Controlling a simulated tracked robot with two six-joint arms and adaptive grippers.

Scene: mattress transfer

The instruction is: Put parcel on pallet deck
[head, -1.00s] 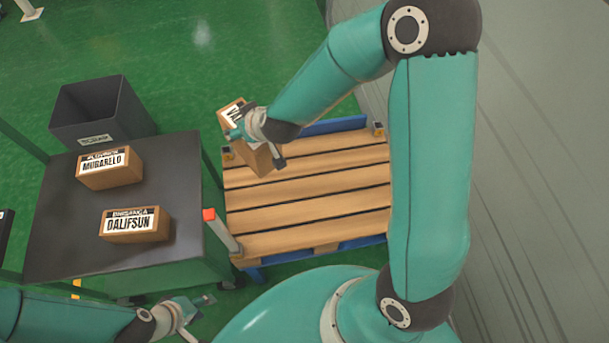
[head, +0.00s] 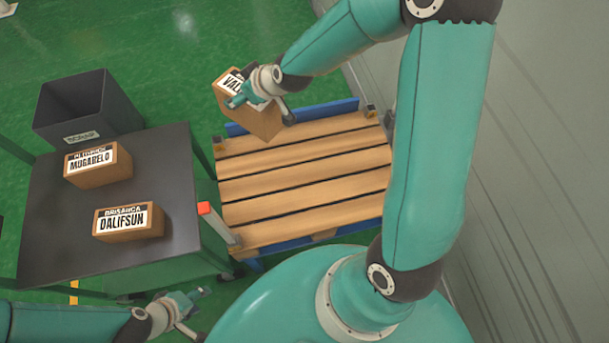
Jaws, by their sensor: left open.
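A brown cardboard parcel (head: 260,124) with a white label starting "VAL" is in my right gripper (head: 262,104) in the head view. The fingers lie on either side of it and hide part of the label. The parcel is tilted and appears above the far left edge of the pallet deck (head: 300,178); its exact height is hard to tell. The wooden deck's visible planks are bare. My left gripper (head: 200,313) is open and empty at the lower left, beside the near end of the dark table.
Two parcels, MUGARELO (head: 97,165) and DALIFSUN (head: 128,222), sit on the dark table (head: 60,245) at left. A grey scrap bin (head: 88,110) stands behind them. A red-tipped post (head: 218,224) rises between table and pallet. A grey wall (head: 540,170) lies at right.

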